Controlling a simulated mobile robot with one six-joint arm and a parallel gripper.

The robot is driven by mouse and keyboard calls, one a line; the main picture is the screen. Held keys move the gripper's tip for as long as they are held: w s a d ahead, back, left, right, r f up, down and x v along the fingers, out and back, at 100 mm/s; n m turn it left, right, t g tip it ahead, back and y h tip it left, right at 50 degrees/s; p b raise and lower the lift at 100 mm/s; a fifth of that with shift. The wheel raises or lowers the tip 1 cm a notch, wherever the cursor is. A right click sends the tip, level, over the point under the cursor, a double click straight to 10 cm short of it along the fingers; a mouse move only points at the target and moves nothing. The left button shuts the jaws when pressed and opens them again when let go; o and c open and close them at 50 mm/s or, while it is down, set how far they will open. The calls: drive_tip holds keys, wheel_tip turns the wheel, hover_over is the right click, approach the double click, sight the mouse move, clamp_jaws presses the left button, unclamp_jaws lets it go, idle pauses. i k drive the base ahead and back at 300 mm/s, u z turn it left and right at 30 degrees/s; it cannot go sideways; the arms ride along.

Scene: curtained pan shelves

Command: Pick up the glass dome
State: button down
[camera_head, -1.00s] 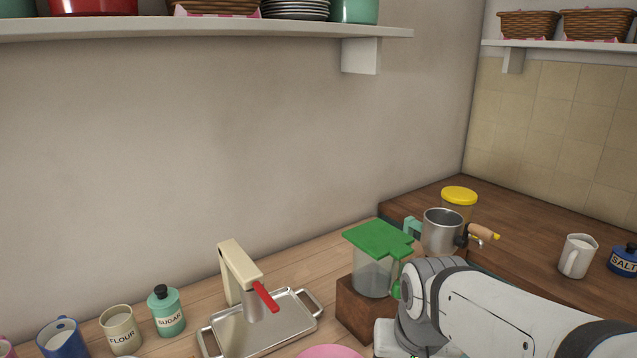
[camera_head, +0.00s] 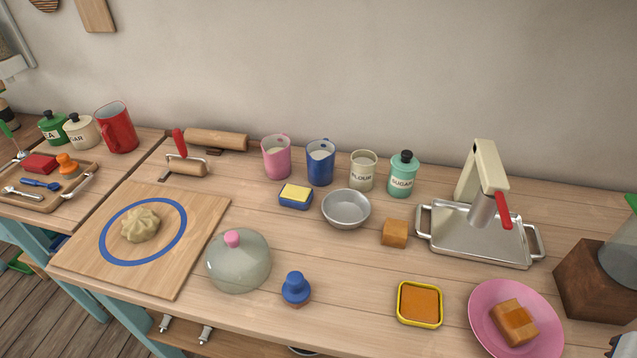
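The glass dome (camera_head: 238,264) is a clear, greenish-grey cover with a pink knob (camera_head: 232,238) on top. It sits upright on the wooden counter, at the right edge of a wooden board (camera_head: 90,252). My gripper's fingers do not show in the current head view. Only a small dark and white piece, perhaps of my arm, shows at the bottom right corner.
Right of the dome stands a blue-knobbed stamp (camera_head: 296,288). Dough (camera_head: 140,225) lies in the board's blue ring. A yellow square tin (camera_head: 419,304) and a pink plate (camera_head: 481,305) are farther right.

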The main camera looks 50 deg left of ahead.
sight(238, 260)
drive_tip(key=u, duration=2.5)
drive_tip(key=k, duration=0.9)
drive_tip(key=u, duration=3.3)
drive_tip(key=i, duration=0.1)
drive_tip(key=z, duration=2.4)
drive_tip(key=i, duration=1.05)
drive_tip(key=z, duration=0.5)
drive_tip(key=i, duration=0.75)
drive_tip(key=z, duration=0.7)
